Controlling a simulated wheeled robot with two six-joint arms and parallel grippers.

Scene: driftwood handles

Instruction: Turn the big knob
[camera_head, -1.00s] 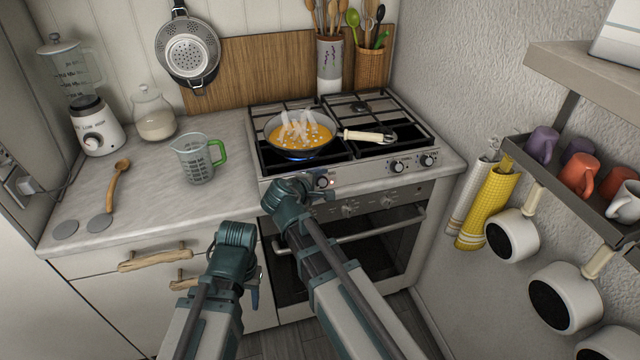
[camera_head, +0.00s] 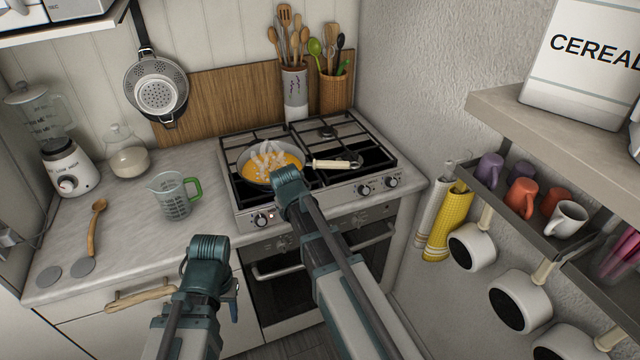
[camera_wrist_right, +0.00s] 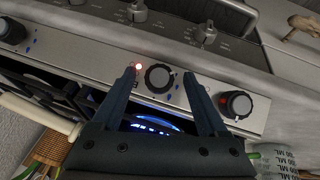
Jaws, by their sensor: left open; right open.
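The stove's front panel (camera_head: 345,190) carries several black knobs. In the right wrist view one knob (camera_wrist_right: 160,77) sits between the fingers of my right gripper (camera_wrist_right: 160,80), which is open; I cannot tell whether they touch it. Another knob (camera_wrist_right: 235,104) with a red mark is to its right. In the head view a knob (camera_head: 260,220) shows left of my right gripper, and two more (camera_head: 363,190) (camera_head: 391,181) right of it. Silver knobs (camera_wrist_right: 205,31) sit on the oven front. Which one is the big knob is unclear. My left gripper (camera_head: 234,304) hangs low before the drawers, mostly hidden.
A pan (camera_head: 270,160) with orange food stands on the burner behind my right gripper, its handle (camera_head: 333,164) pointing right. A measuring cup (camera_head: 175,194) stands on the counter. Pans and mugs hang or stand on the right wall.

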